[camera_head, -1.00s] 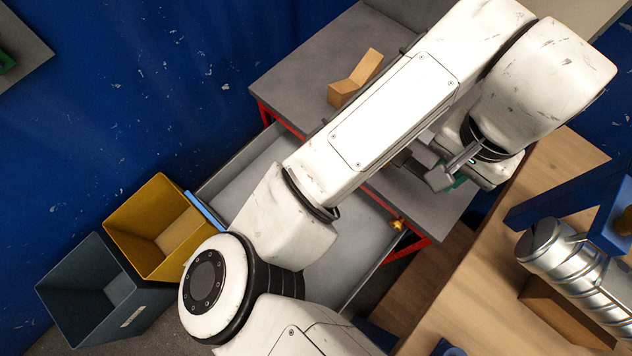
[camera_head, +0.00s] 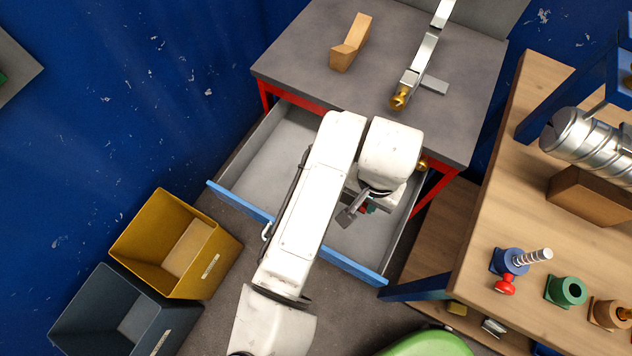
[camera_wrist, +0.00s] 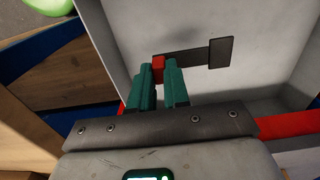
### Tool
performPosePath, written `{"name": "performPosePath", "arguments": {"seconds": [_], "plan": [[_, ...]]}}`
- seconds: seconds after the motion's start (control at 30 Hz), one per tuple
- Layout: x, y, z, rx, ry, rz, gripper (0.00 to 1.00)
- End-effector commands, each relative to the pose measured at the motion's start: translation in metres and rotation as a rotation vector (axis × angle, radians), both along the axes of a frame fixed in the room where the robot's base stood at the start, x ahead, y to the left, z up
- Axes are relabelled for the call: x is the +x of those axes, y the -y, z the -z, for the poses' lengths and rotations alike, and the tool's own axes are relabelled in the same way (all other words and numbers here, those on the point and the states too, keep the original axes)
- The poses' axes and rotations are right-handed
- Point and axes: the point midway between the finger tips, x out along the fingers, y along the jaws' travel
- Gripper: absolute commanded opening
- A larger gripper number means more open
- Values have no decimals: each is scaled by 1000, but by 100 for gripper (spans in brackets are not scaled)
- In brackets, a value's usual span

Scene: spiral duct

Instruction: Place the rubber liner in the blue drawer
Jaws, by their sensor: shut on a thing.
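My gripper (camera_wrist: 160,72) has green fingers shut on the red end of a dark strip with a flat square plate (camera_wrist: 220,53) at its other end. I take this held piece to be the rubber liner. In the head view the plate (camera_head: 345,217) shows beside my gripper (camera_head: 369,207), over the open drawer. The drawer has a blue front (camera_head: 355,270) and a pale grey inside (camera_head: 280,150), and is pulled out below the grey table. My arm hides part of it. I cannot tell how high the piece is above the drawer floor.
A wooden angled block (camera_head: 350,45) and a metal piece with a brass knob (camera_head: 400,97) lie on the grey table (camera_head: 300,50). Yellow (camera_head: 160,275) and dark (camera_head: 75,325) bins stand left. A wooden bench (camera_head: 530,230) with fittings stands right.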

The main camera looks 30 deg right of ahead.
Motion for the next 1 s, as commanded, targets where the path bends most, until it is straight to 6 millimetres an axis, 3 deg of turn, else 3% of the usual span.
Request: {"name": "performPosePath", "arguments": {"seconds": [0.4,0.5,0.7,1.0], "plan": [[84,3,36,2,-2,0,0],[97,4,54,3,-4,0,0],[121,4,82,3,-2,0,0],[134,4,101,2,-2,0,0]]}}
